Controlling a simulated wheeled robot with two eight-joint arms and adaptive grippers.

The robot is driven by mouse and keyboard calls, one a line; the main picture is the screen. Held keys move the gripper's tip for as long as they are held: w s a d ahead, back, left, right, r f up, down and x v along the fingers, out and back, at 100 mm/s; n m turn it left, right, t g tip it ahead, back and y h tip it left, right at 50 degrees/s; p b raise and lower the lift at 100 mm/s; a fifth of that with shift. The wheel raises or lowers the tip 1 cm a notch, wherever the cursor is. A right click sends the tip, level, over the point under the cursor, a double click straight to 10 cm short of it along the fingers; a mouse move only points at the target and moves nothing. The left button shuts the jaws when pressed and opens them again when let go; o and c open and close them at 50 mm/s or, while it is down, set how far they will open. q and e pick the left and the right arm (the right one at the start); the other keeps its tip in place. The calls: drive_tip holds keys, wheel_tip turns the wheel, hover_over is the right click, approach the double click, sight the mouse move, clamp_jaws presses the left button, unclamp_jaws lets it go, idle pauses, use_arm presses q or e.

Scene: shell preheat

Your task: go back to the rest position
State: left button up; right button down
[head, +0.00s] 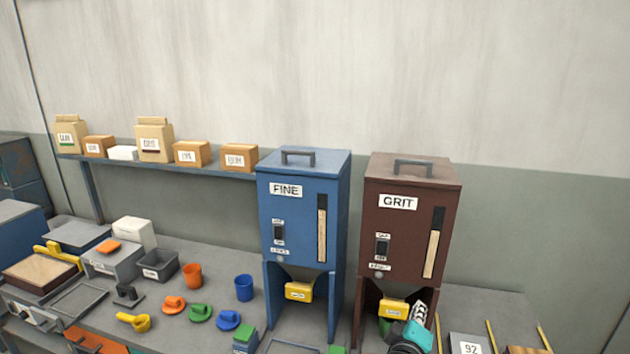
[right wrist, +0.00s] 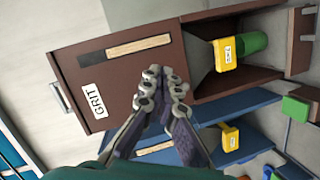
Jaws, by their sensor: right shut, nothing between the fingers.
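My right gripper (head: 419,313) is low in front of the brown GRIT hopper (head: 408,230) in the head view, at the right side of its lower opening. In the right wrist view the gripper's fingers (right wrist: 163,88) are together, with nothing between them, and the GRIT hopper (right wrist: 120,62) lies behind them. A green container (right wrist: 252,43) stands under the hopper's yellow gate (right wrist: 222,54). It is partly hidden in the head view (head: 385,326). My left gripper is in neither view.
The blue FINE hopper (head: 303,205) stands left of the GRIT hopper. A scale reading 92 (head: 469,345) is at the front right. Cups (head: 192,275), coloured lids and a grey bin (head: 158,265) occupy the bench's left. A shelf with boxes (head: 192,153) runs behind.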

drive_tip(key=s+d+f+m+g+y+b, duration=0.1)
drive_tip(key=s+f+m+g+y, duration=0.2)
drive_tip(key=s+f, duration=0.45)
drive_tip(key=s+a+f+m+g+y+b, duration=0.1)
drive_tip(key=s+a+f+m+g+y, duration=0.1)
drive_tip(key=s, duration=0.4)
drive_tip(key=s+a+f+m+g+y+b, duration=0.1)
drive_tip(key=s+a+f+m+y, duration=0.1)
drive_tip(key=s+a+f, duration=0.2)
drive_tip(key=shift+s+a+f+m+g, duration=0.35)
drive_tip(key=shift+s+a, duration=0.5)
drive_tip(key=shift+s, duration=0.3)
